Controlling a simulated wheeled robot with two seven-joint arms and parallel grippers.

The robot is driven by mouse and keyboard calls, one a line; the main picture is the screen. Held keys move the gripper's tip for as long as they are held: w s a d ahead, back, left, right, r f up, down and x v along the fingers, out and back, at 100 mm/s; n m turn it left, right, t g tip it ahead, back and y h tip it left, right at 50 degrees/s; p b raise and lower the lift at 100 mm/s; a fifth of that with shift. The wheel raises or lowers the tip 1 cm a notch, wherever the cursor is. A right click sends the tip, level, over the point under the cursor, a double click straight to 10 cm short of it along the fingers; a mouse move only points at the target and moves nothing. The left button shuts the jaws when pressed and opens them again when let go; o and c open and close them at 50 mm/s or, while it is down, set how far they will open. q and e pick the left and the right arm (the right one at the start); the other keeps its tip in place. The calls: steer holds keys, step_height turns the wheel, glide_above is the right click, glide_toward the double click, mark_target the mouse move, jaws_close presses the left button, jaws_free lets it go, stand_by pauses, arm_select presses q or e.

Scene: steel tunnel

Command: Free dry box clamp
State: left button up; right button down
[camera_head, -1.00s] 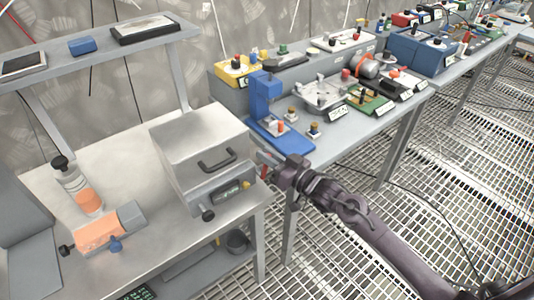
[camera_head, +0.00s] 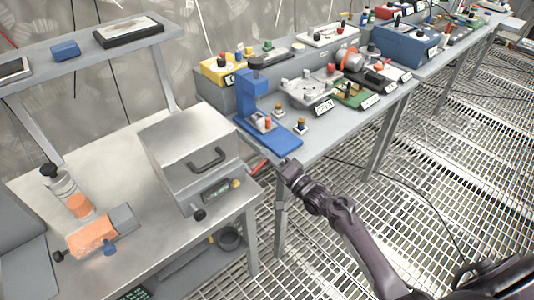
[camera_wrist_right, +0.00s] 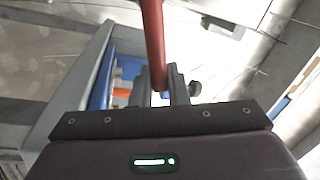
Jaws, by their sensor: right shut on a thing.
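The dry box is a grey metal box (camera_head: 190,150) with a dark handle on the left bench. A red clamp lever (camera_head: 258,168) sticks out at its right side. My right gripper (camera_head: 281,166) is beside the box at the lever's outer end. In the right wrist view the red lever (camera_wrist_right: 153,40) runs down between the fingers of my right gripper (camera_wrist_right: 166,84), which are shut on it. The lever's joint with the box is not clear to see. My left gripper is not in view.
A blue press (camera_head: 262,108) stands on the right bench, close behind my right gripper. An orange and grey fixture (camera_head: 92,237) lies on the left bench. A shelf (camera_head: 100,55) runs above the bench. The grated floor on the right is open.

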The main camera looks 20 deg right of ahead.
steer(key=shift+w+d+f+m+h, duration=0.15)
steer(key=shift+f+m, duration=0.2)
steer(key=shift+m, duration=0.35)
steer(key=shift+s+d+f+m+h, duration=0.15)
steer(key=shift+f+m, duration=0.2)
steer(key=shift+m, duration=0.35)
steer(key=shift+w, duration=0.1)
steer(key=c, duration=1.5)
jaws_free()
steer(key=shift+f, duration=0.1)
steer(key=v, duration=0.7)
steer(key=shift+s+f+b, duration=0.1)
steer(key=shift+s+b, duration=0.2)
steer(key=shift+s, duration=0.05)
